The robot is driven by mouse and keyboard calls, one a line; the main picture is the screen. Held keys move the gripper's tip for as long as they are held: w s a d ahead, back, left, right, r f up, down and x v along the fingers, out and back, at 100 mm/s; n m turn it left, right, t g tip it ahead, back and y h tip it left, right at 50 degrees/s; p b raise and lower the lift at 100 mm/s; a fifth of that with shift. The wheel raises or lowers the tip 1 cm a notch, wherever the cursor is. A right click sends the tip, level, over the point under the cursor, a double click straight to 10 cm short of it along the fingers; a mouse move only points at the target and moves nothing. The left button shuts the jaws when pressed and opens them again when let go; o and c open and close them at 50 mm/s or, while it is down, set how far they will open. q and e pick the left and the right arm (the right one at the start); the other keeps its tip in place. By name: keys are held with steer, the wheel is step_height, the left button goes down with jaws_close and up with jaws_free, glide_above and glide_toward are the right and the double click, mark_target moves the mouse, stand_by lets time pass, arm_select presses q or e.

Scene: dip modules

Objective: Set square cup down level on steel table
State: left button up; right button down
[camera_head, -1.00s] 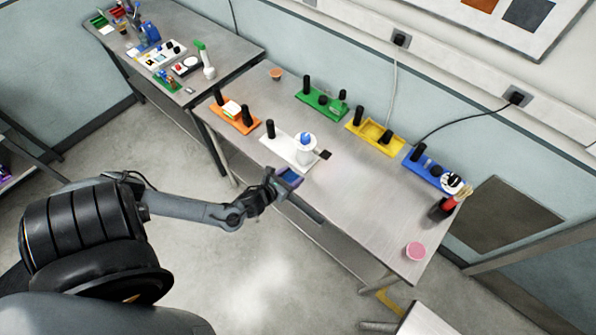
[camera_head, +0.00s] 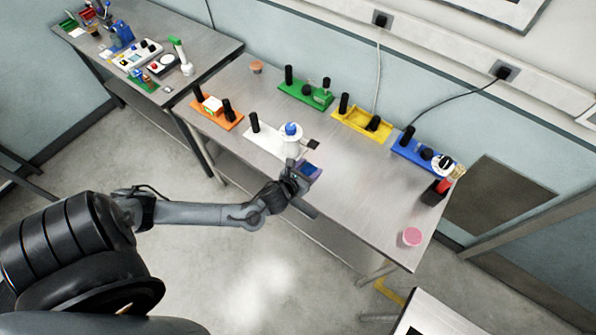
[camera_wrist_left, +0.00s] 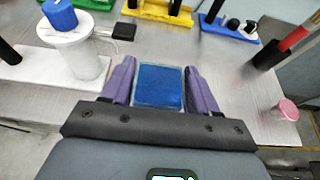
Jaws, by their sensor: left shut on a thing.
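The square cup (camera_wrist_left: 160,87) has a blue inside and a pale rim. In the left wrist view it sits between the two purple fingers of my left gripper (camera_wrist_left: 160,90), which is shut on it. In the head view the cup (camera_head: 311,170) is at the end of my left arm, over the front edge of the steel table (camera_head: 350,205). Whether its base touches the table cannot be told. My left gripper (camera_head: 303,176) hides part of the cup's near side. My right gripper is not in view.
A white module (camera_head: 265,140) with a white cylinder and blue top stands just behind the cup. Orange, green, yellow and blue modules line the table. A pink cup (camera_head: 411,237) stands at the right corner. The tabletop between the cup and pink cup is clear.

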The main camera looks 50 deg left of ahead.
arm_select(q)
steer(key=w+d+b, duration=0.4)
steer(key=w+d, duration=0.4)
steer(key=w, duration=0.3)
steer(key=f+b, duration=0.2)
steer(key=f, duration=0.1)
steer(key=f+b, duration=0.2)
steer(key=f, duration=0.2)
steer(key=f+b, duration=0.2)
steer(key=f, duration=0.2)
steer(key=shift+s+a+f, duration=0.1)
steer(key=shift+s+f, duration=0.05)
steer(key=shift+s, duration=0.25)
steer(key=shift+f+b, duration=0.65)
steer(key=shift+f, duration=0.55)
steer(key=shift+f+b, duration=0.4)
steer(key=shift+f, duration=0.2)
steer(key=o, duration=1.1)
